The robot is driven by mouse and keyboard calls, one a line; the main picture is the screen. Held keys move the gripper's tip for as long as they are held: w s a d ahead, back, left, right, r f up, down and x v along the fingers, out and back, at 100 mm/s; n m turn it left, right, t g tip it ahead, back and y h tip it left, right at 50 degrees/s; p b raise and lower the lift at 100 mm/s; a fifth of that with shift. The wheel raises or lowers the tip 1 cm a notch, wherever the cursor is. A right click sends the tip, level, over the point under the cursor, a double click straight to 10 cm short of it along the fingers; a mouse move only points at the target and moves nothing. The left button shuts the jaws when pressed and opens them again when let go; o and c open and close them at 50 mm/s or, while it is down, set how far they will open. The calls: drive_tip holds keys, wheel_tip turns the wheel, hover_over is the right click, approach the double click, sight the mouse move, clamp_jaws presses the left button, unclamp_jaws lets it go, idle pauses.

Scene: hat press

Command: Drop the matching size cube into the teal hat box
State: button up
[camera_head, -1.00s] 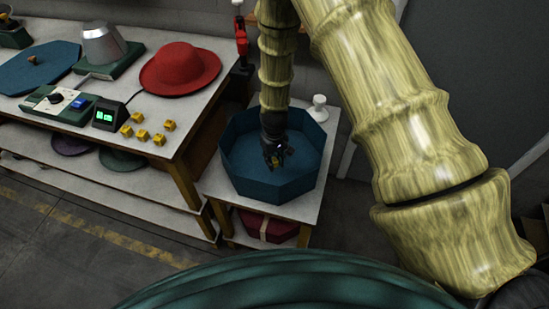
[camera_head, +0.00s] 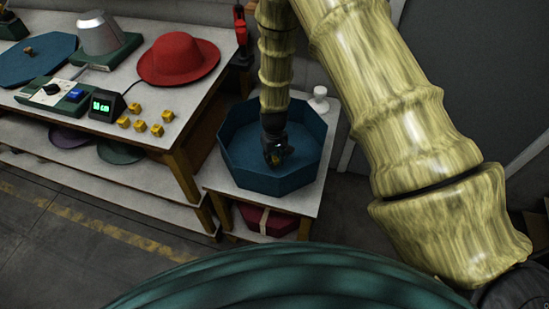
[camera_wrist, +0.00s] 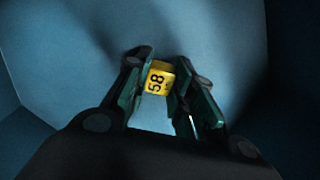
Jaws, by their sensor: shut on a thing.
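The teal hat box (camera_head: 236,166) is an open octagonal box on a small side table at the centre. My gripper (camera_head: 275,158) is inside its walls, pointing down. In the wrist view my gripper (camera_wrist: 158,80) is shut on a yellow cube (camera_wrist: 158,78) marked "58", with the box floor (camera_wrist: 75,50) behind it. The gap between cube and floor is hard to judge. Several other yellow cubes (camera_head: 140,126) stand on the workbench's front right. A display (camera_head: 103,106) beside them shows green digits, too small to read surely.
A red hat (camera_head: 180,62), a grey metal hat form (camera_head: 97,34) and a blue octagonal lid (camera_head: 32,62) lie on the workbench (camera_head: 185,108). A small white object (camera_head: 319,99) stands behind the box. A red box (camera_head: 266,220) sits on the shelf below.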

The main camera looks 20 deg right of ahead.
drive_tip(key=shift+f, duration=0.5)
idle(0.3)
drive_tip(key=o, duration=0.8)
drive_tip(key=shift+r, duration=0.15)
wheel_tip(320, 180, up, 12)
drive_tip(key=shift+f, duration=0.1)
